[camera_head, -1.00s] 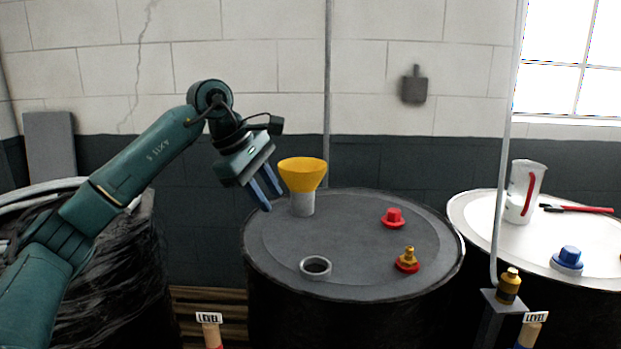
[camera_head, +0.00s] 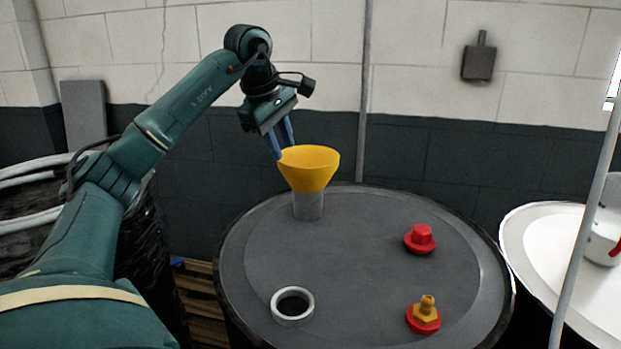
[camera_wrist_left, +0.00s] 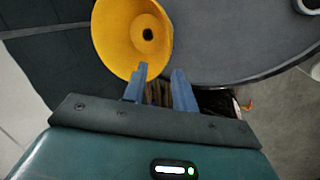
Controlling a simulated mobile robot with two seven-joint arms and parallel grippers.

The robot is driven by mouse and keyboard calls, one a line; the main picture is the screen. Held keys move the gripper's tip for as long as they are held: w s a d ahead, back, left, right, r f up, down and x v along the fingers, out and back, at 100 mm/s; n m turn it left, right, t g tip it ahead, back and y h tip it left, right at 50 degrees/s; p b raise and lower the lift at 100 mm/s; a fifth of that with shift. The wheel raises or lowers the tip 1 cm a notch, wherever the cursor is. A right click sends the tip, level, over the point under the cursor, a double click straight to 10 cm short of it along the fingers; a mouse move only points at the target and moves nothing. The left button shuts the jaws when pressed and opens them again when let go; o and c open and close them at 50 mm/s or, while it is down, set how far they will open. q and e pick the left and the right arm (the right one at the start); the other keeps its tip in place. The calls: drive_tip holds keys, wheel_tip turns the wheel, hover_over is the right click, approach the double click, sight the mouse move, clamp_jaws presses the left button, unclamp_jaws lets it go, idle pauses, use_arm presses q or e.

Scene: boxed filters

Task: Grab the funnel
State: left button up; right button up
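The yellow funnel (camera_head: 309,170) stands upright on a grey collar (camera_head: 308,205) at the back left of the dark drum's lid. My left gripper (camera_head: 283,147) is just above and behind the funnel's left rim in the head view, its two blue fingers apart. In the left wrist view the funnel (camera_wrist_left: 131,36) lies just ahead of the fingers, and the left finger's tip overlaps its rim; I cannot tell if they touch. Nothing shows between the fingers of the left gripper (camera_wrist_left: 160,72). My right gripper is in neither view.
The dark drum's lid (camera_head: 370,250) also holds an open grey-rimmed port (camera_head: 293,305), a red cap (camera_head: 420,239) and a red-and-brass fitting (camera_head: 425,314). A thin pole (camera_head: 590,215) stands at the right, before a white-topped drum (camera_head: 540,245). A wall (camera_head: 420,75) is behind.

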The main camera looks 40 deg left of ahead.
sight(289, 165)
use_arm(q)
drive_tip(key=shift+s+d+x, duration=0.1)
drive_tip(key=shift+d+x, duration=0.05)
drive_tip(key=shift+x, duration=2.05)
drive_tip(key=shift+s+d+x, duration=0.15)
drive_tip(key=shift+x, duration=2)
clamp_jaws()
